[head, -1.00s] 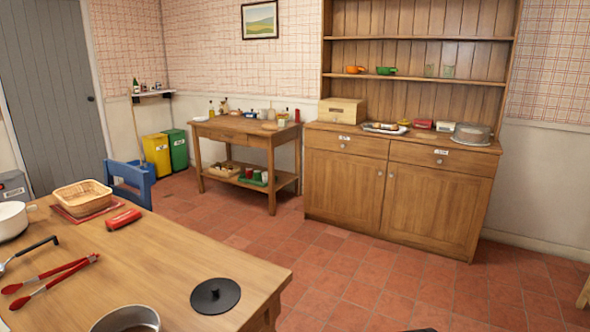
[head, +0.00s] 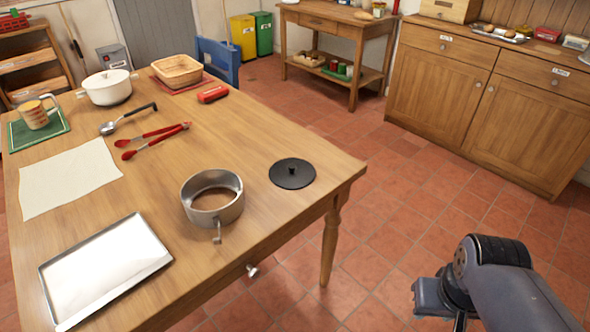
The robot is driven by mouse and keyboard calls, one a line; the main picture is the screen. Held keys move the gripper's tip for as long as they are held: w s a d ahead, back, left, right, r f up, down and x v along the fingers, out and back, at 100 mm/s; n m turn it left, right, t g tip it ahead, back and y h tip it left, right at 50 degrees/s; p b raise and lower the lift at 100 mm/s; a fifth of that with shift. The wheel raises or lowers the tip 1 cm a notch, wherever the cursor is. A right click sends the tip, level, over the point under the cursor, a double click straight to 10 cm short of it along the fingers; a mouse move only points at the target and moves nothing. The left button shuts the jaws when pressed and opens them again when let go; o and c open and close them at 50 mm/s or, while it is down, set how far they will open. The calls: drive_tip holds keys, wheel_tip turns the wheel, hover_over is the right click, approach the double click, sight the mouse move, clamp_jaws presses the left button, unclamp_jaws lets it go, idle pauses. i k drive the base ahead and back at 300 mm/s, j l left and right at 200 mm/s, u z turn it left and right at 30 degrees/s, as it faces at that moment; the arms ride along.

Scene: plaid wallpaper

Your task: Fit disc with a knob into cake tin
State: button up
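The disc with a knob (head: 292,174) is black and round. It lies flat on the wooden table near its right corner, knob up. The cake tin (head: 233,209) is a grey metal ring with a clasp on its front side. It stands just left of the disc, apart from it, near the table's front edge. Brown like the table top shows inside the ring. My arm (head: 500,285) reaches in at the bottom right, over the floor and away from the table. My gripper itself cannot be made out.
The wooden table (head: 150,205) also bears a baking tray (head: 160,262), a cloth (head: 68,178), red tongs (head: 155,138), a ladle (head: 125,118), a white pot (head: 108,88), a basket (head: 177,70) and a mug (head: 38,115). Open tiled floor (head: 400,190) lies right of the table.

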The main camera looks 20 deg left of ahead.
sight(200, 182)
drive_tip(key=u, duration=1.65)
